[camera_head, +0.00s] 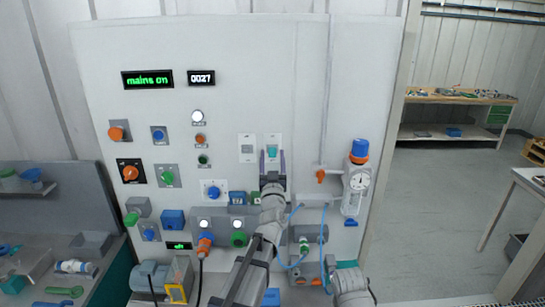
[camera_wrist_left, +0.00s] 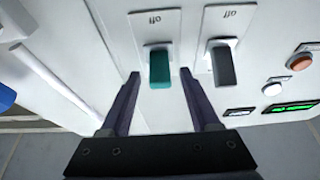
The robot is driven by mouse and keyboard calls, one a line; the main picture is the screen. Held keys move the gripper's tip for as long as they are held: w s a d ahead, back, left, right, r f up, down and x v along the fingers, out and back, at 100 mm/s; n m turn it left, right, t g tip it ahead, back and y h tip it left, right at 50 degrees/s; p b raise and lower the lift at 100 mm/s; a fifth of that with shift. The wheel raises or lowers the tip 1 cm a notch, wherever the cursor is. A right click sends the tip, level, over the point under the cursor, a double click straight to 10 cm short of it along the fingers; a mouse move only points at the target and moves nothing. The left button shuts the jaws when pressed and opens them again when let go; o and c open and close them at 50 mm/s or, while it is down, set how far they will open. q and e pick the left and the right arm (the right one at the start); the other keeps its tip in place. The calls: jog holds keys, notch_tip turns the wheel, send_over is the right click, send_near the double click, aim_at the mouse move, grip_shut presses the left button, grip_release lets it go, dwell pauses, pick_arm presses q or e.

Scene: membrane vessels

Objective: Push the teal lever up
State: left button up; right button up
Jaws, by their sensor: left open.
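The teal lever (camera_head: 272,153) sits on a white switch plate on the upright panel. In the left wrist view the teal lever (camera_wrist_left: 160,68) sticks out below an upside-down "off" label. My left gripper (camera_head: 272,162) is open in front of that plate. In the left wrist view its two dark fingers (camera_wrist_left: 160,78) stand on either side of the teal lever, with a gap on each side. I cannot tell whether either finger touches it. My right gripper is not in view.
A grey lever (camera_wrist_left: 223,66) on a like plate (camera_head: 247,148) is beside the teal one, close to a finger. Knobs, buttons and an orange-handled valve (camera_head: 320,176) surround the plates. Blue hoses (camera_head: 325,240) hang at lower right. A workbench (camera_head: 450,98) stands far right.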

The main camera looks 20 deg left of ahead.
pick_arm(q)
grip_shut()
dwell(0.4)
notch_tip(320, 180, up, 2)
jog(key=g+p, duration=0.2)
jog(key=p, duration=0.5)
jog(key=shift+g+h+p, duration=0.3)
jog(key=shift+g+h, duration=0.1)
jog(key=shift+w+a+r+g+p, duration=0.15)
jog(key=shift+g+p, duration=0.35)
jog(key=shift+p, duration=1.15)
